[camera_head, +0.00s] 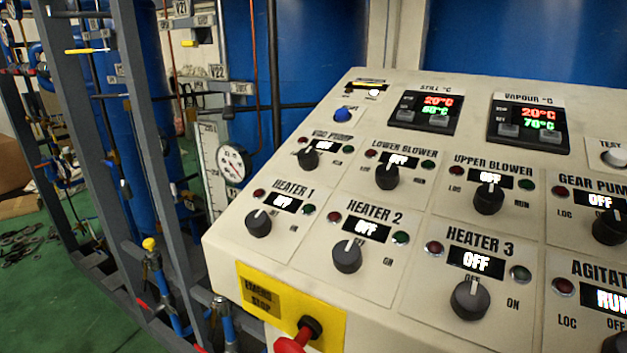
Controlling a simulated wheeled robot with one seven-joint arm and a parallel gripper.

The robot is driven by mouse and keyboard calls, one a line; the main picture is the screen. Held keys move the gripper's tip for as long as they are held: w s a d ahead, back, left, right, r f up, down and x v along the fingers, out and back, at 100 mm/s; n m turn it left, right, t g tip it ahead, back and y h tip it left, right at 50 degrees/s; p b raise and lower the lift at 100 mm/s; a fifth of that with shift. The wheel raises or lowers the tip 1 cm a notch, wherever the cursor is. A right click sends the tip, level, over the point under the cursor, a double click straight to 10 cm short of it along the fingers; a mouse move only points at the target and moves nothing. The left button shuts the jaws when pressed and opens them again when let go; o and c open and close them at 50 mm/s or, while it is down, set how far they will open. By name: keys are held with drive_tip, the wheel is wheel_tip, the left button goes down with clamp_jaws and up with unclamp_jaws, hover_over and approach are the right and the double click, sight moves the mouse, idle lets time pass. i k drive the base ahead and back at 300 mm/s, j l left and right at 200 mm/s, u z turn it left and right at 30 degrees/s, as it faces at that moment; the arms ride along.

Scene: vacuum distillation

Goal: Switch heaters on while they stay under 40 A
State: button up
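The sloped cream control panel (375,290) fills the right half of the view. The Heater 1 knob (258,223), Heater 2 knob (347,256) and Heater 3 knob (470,299) are black with a white pointer mark. The Heater 1 display (286,202), Heater 2 display (367,228) and Heater 3 display (476,261) each read OFF. Red and green lamps flank each display and look dark. I see no readable amp reading. My gripper is not in view.
A red emergency-stop knob (292,344) juts out from a yellow plate (262,301) at the panel's front. Still and vapour displays (437,106) show 20°C in red. Agitator (612,300) reads RUN; blowers read OFF. A gauge (232,164) and pipe frame stand left.

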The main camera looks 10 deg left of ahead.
sight(259, 225)
drive_tip(key=i+j+u, duration=0.1)
drive_tip(key=u, duration=0.35)
drive_tip(key=i+u, duration=0.25)
drive_tip(key=u, duration=0.15)
drive_tip(key=i+u, duration=0.15)
drive_tip(key=u, duration=0.3)
